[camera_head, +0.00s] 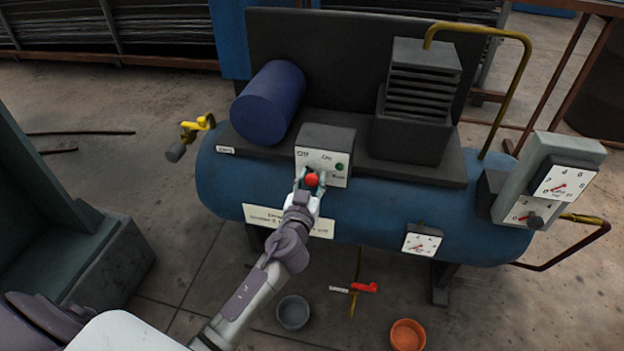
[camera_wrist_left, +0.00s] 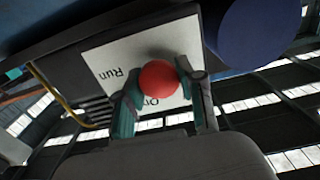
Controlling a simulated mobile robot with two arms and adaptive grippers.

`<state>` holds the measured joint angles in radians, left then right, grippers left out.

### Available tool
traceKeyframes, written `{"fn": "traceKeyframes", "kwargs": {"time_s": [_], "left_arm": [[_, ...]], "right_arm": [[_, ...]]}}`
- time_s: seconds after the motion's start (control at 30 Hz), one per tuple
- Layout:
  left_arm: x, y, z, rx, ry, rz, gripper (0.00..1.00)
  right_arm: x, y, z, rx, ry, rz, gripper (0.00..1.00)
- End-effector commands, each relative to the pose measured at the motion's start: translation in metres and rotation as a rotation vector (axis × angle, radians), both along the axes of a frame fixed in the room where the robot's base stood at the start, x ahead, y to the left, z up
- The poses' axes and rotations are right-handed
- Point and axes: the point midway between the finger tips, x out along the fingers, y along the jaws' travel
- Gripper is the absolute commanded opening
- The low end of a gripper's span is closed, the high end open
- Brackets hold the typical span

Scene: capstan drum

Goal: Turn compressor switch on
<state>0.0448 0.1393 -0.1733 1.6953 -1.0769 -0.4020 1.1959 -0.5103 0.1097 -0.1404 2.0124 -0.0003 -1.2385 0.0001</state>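The compressor's switch box (camera_head: 325,140) has a pale front panel with Off, On and Run lettering and a small green lamp (camera_head: 339,167). A red ball-shaped switch knob (camera_head: 311,180) sits low on this panel, below the lettering. My left gripper (camera_head: 310,186) is at the knob, its two fingers apart on either side. In the left wrist view, the red knob (camera_wrist_left: 159,79) lies between the fingertips, with a small gap showing at the right finger. The panel (camera_wrist_left: 120,65) appears upside down there, and the Off lettering is not visible. My right gripper is not in view.
The blue tank (camera_head: 370,212) carries a blue motor (camera_head: 268,102) and a dark finned block (camera_head: 415,105). A gauge box (camera_head: 545,185) and a yellow valve (camera_head: 195,128) project at its ends. A grey bowl (camera_head: 293,312) and an orange bowl (camera_head: 407,335) stand on the floor.

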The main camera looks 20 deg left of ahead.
Motion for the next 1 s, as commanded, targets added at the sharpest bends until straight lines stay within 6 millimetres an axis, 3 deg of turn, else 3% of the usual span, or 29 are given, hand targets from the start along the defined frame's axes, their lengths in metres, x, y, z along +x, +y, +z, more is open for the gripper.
{"fn": "traceKeyframes", "kwargs": {"time_s": [0.1,0.47,1.0], "left_arm": [[0.0,0.0,0.0,0.0,0.0,0.0,0.03],[0.0,0.0,0.0,0.071,0.012,0.0,0.03],[0.0,-0.002,0.0,0.516,0.098,0.0,0.03]], "right_arm": [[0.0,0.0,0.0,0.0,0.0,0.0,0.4],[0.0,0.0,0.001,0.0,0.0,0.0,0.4],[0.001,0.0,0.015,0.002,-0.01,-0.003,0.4]]}}
